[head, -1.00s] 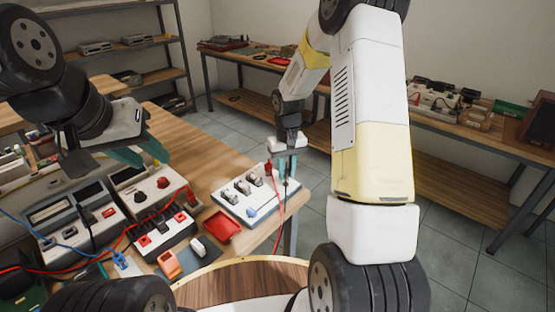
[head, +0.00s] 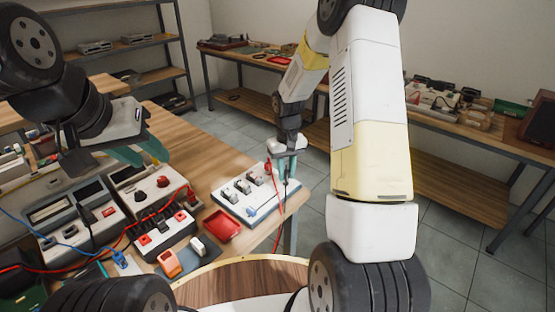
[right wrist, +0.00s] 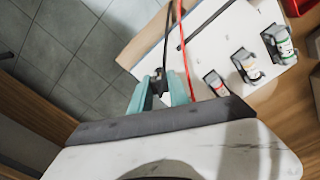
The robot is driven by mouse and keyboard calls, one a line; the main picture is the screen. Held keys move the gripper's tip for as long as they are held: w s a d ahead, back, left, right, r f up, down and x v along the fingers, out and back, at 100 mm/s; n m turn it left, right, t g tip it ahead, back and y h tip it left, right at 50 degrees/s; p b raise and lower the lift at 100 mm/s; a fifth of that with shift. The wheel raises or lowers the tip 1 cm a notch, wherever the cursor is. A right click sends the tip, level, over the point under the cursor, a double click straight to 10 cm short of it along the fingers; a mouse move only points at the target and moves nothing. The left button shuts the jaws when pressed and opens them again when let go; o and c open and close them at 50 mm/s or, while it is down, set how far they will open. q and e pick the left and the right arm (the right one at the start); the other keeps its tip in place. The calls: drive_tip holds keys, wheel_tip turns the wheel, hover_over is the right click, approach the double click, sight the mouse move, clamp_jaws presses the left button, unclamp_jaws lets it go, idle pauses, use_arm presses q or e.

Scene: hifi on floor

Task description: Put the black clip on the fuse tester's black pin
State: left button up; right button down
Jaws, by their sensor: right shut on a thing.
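The fuse tester (head: 233,205) is a white board near the table's right corner, with several fuses in grey holders. It also shows in the right wrist view (right wrist: 222,42). My right gripper (head: 287,170) is over the tester's far right end. In the right wrist view its teal fingers are shut on the black clip (right wrist: 158,82), whose black lead runs upward. I cannot make out the black pin, nor whether the clip touches it. A red clip (head: 268,170) stands at the tester's far end beside my right gripper. My left gripper (head: 141,154) is open and empty above the instruments.
A red tray (head: 221,226) lies in front of the tester. A red lead (head: 278,235) hangs at the table's right edge. Floor lies beyond that edge.

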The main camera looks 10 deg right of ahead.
drive_tip(key=shift+f, duration=0.35)
idle(0.3)
drive_tip(key=c, duration=1.2)
unclamp_jaws()
drive_tip(key=shift+o, duration=0.2)
drive_tip(key=shift+r, duration=0.1)
wheel_tip(320, 180, up, 8)
drive_tip(key=shift+f, duration=0.2)
drive_tip(key=shift+s, duration=0.1)
